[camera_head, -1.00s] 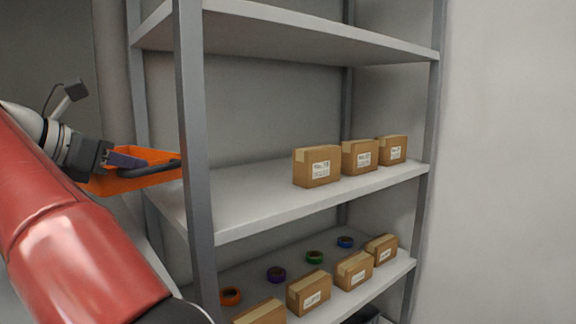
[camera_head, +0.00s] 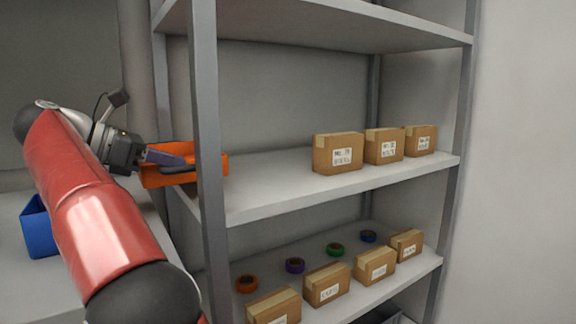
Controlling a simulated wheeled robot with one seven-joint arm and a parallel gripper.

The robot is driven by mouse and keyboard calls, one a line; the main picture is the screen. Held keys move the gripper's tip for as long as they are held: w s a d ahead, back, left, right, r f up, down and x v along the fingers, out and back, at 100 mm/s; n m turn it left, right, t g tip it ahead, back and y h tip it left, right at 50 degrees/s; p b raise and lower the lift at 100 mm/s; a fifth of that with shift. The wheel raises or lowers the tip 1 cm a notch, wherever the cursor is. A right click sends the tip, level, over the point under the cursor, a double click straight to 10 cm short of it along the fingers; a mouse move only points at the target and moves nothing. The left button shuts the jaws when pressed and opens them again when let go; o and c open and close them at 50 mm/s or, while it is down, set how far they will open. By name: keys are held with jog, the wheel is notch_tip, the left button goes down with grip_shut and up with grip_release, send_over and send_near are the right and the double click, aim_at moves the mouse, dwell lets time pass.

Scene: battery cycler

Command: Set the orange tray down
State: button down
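The orange tray (camera_head: 168,178) is at the left of the shelf unit, partly behind its front left post. It looks about level with the middle shelf (camera_head: 262,193), and its right end shows beyond the post. My gripper (camera_head: 172,158) is at the tray's near left side, with its fingers at the tray's dark handle or rim. It appears shut on the tray. The fingertips are small and partly hidden, and I cannot tell whether the tray touches the shelf.
Several cardboard boxes (camera_head: 338,153) stand on the right of the middle shelf; its left part is clear. The lower shelf holds tape rolls (camera_head: 247,283) and more boxes (camera_head: 327,284). The grey post (camera_head: 207,150) stands close to the tray. A blue bin (camera_head: 39,228) is at left.

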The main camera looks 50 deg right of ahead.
aim_at(224, 156)
jog(key=s+d, duration=0.1)
jog(key=d, duration=0.4)
jog(key=s+d, duration=0.1)
jog(key=d, duration=0.5)
jog(key=s+d, duration=0.2)
jog(key=d, duration=0.4)
jog(key=shift+d, duration=0.2)
jog(key=shift+f+b, duration=0.55)
jog(key=shift+f, duration=1.15)
jog(key=shift+f, duration=0.15)
jog(key=c, duration=1.6)
grip_release()
jog(key=shift+a+r, duration=0.1)
jog(key=shift+r, duration=0.1)
jog(key=p+v, duration=0.1)
jog(key=v, duration=1)
jog(key=shift+w+a+r, duration=0.1)
jog(key=shift+a, duration=0.3)
